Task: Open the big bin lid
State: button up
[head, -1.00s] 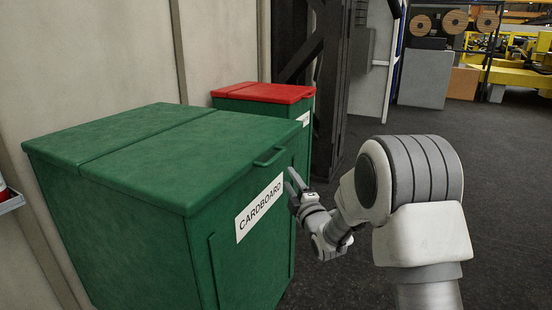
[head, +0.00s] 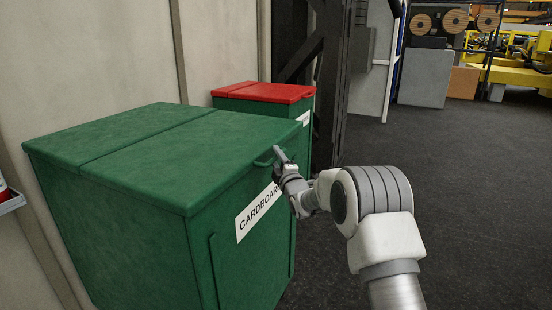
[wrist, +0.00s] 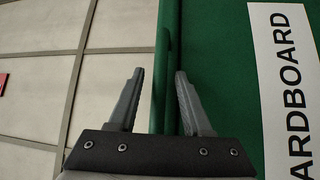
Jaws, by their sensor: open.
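The big green bin (head: 160,250) stands at the left in the head view, with a white "CARDBOARD" label (head: 250,217) on its front. Its green lid (head: 205,145) lies flat and shut. A small green handle (head: 264,161) sits at the lid's front edge. My gripper (head: 278,153) is right at the handle, partly covering it and the label. In the wrist view my gripper (wrist: 159,72) is open, with the green lid edge (wrist: 168,40) between or just beyond the fingers. The label (wrist: 285,80) shows to the right. I cannot tell whether the fingers touch the handle.
A smaller green bin with a red lid (head: 265,92) stands behind the big bin. A dark steel post (head: 328,90) rises beside it. A pale wall (head: 90,60) runs along the left. The dark floor (head: 470,200) at the right is open.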

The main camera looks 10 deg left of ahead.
jog(key=shift+w, duration=0.15)
grip_shut()
dwell(1.4)
